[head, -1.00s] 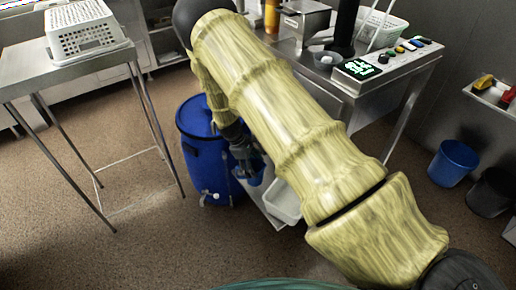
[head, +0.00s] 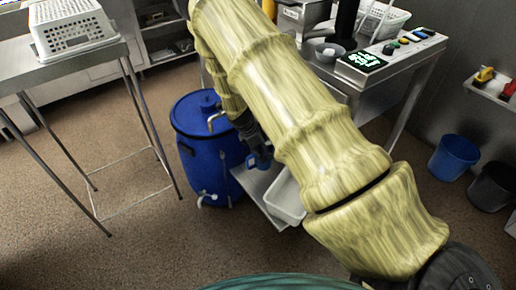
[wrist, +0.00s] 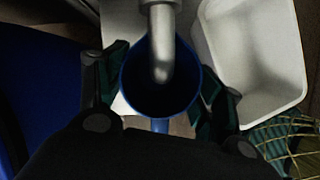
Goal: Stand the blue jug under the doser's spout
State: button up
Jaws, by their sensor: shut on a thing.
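My gripper (wrist: 162,88) is shut on the blue jug, with a dark finger on each side of it. The blue jug (wrist: 197,92) is seen from above in the wrist view, its mouth open toward the camera. A grey metal spout (wrist: 160,28) comes in from the top and its bent end overlaps the jug's mouth; the height gap between them cannot be judged. In the head view the jug (head: 259,160) shows only in part beside my gripper (head: 250,140), and my arm hides much of the doser behind it.
A white tub (wrist: 255,110) stands close right of the jug. A blue drum (head: 207,165) with a tap is close on the left. A bench with a lit control panel (head: 362,61) is behind my arm. A table with a white basket (head: 70,28) is far left.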

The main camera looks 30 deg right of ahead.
jog(key=shift+w+d+r+n, duration=0.1)
jog(key=shift+d+r+n, duration=0.1)
jog(key=shift+d+n, duration=0.1)
jog(key=shift+a+f+b, duration=0.15)
jog(key=shift+f+b, duration=0.7)
jog(key=shift+b, duration=0.15)
jog(key=shift+f+b, duration=2.1)
jog(key=shift+f, duration=0.4)
jog(key=shift+f, duration=0.5)
jog(key=o, duration=1.3)
jog(key=shift+c, duration=0.2)
jog(key=v, duration=1.2)
